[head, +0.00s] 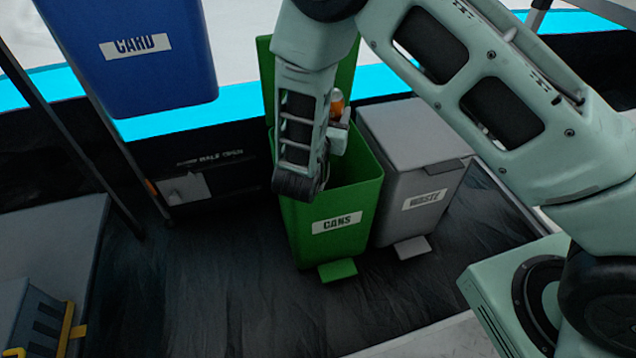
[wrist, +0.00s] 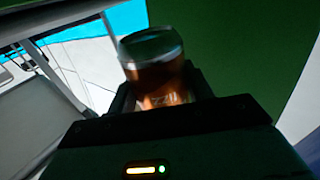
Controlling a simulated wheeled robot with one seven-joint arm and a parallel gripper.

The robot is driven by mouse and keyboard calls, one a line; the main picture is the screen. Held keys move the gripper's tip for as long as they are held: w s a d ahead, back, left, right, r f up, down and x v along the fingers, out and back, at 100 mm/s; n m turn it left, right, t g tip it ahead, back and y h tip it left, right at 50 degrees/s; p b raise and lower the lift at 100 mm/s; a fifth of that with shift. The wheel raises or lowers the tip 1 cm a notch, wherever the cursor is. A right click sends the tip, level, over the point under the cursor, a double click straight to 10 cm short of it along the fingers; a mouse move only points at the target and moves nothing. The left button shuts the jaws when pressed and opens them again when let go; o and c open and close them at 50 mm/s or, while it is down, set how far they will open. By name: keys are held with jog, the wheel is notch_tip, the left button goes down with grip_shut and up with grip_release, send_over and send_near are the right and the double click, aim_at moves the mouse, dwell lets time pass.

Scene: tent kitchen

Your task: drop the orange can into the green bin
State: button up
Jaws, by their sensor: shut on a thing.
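The orange can (head: 337,101) shows in the head view just right of my forearm, above the open green bin. It also shows in the wrist view (wrist: 158,75), upright in the picture between the fingers. My gripper (wrist: 160,98) is shut on it; in the head view my arm hides most of the gripper (head: 338,128). The green bin (head: 300,235), labelled CANS, stands on the dark floor with its lid raised at the back. My arm covers part of its opening, and I cannot see its inside bottom.
A grey bin (head: 425,190) labelled WASTE, lid shut, stands against the green bin's right side. A blue CARD bin (head: 140,60) is at the upper left. A grey surface with a dark crate (head: 35,315) is at the lower left. The floor in front is clear.

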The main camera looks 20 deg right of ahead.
notch_tip(320, 180, down, 4)
jog(key=b, duration=0.3)
jog(key=shift+f, duration=0.15)
jog(key=o, duration=1)
notch_tip(320, 180, up, 10)
jog(key=p, duration=0.5)
jog(key=shift+p, duration=0.35)
